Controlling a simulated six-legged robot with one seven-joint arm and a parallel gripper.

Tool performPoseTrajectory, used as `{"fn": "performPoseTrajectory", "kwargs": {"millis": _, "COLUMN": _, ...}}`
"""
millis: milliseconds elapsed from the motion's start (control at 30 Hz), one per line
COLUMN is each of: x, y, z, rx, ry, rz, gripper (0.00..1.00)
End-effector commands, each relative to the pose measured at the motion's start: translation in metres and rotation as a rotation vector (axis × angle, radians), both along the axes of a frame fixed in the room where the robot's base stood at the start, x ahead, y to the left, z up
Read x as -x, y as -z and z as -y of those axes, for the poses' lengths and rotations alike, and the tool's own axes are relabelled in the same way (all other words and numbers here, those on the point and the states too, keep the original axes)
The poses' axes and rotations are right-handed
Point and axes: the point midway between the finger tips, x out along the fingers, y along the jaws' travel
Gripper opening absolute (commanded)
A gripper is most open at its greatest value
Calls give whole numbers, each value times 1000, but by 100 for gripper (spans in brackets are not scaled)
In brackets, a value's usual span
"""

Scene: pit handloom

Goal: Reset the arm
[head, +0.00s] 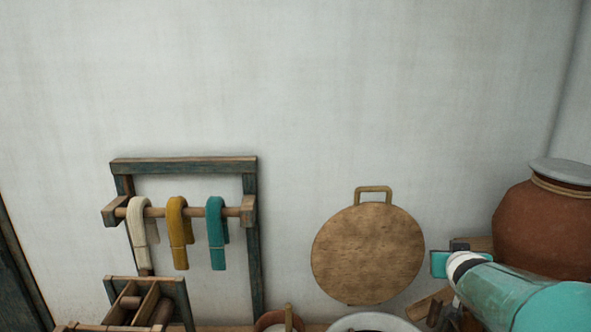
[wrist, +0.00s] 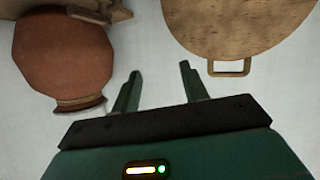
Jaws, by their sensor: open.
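My gripper (wrist: 160,84) is open, with its two green fingers spread apart and nothing between them in the wrist view. In the head view my teal arm reaches in from the lower right, and its end (head: 441,263) is in front of the wall between the round wooden board (head: 368,253) and the clay pot (head: 545,229). The wrist view looks upside down: the pot (wrist: 63,55) is at left and the board (wrist: 240,22) at upper right, with its handle pointing down. The fingers appear apart from both.
A dark wooden rack (head: 184,166) at left carries white (head: 137,220), mustard (head: 178,232) and teal (head: 216,234) yarn hanks. A wooden holder with spools (head: 146,303) stands below it. A pale bowl rim (head: 372,319) shows at the bottom. The upper wall is clear.

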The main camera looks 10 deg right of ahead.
Motion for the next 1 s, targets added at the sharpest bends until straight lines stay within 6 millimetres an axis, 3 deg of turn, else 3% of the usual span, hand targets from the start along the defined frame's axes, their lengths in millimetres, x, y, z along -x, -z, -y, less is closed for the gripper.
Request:
{"fn": "performPoseTrajectory", "kwargs": {"millis": 33, "x": 7, "y": -5, "z": -26, "rx": -11, "ry": -12, "rz": -31, "gripper": 44}}
{"fn": "performPoseTrajectory", "kwargs": {"millis": 267, "x": 62, "y": 0, "z": -131, "rx": -106, "ry": -77, "rz": -238, "gripper": 44}}
{"fn": "performPoseTrajectory", "kwargs": {"millis": 400, "x": 111, "y": 11, "z": -195, "rx": -171, "ry": -171, "rz": -381, "gripper": 44}}
{"fn": "performPoseTrajectory", "kwargs": {"millis": 533, "x": 157, "y": 22, "z": -243, "rx": -220, "ry": -274, "rz": -506, "gripper": 44}}
{"fn": "performPoseTrajectory", "kwargs": {"millis": 700, "x": 193, "y": 32, "z": -273, "rx": -254, "ry": -359, "rz": -602, "gripper": 44}}
{"fn": "performPoseTrajectory", "kwargs": {"millis": 1000, "x": 198, "y": 33, "z": -276, "rx": -258, "ry": -369, "rz": -618, "gripper": 44}}
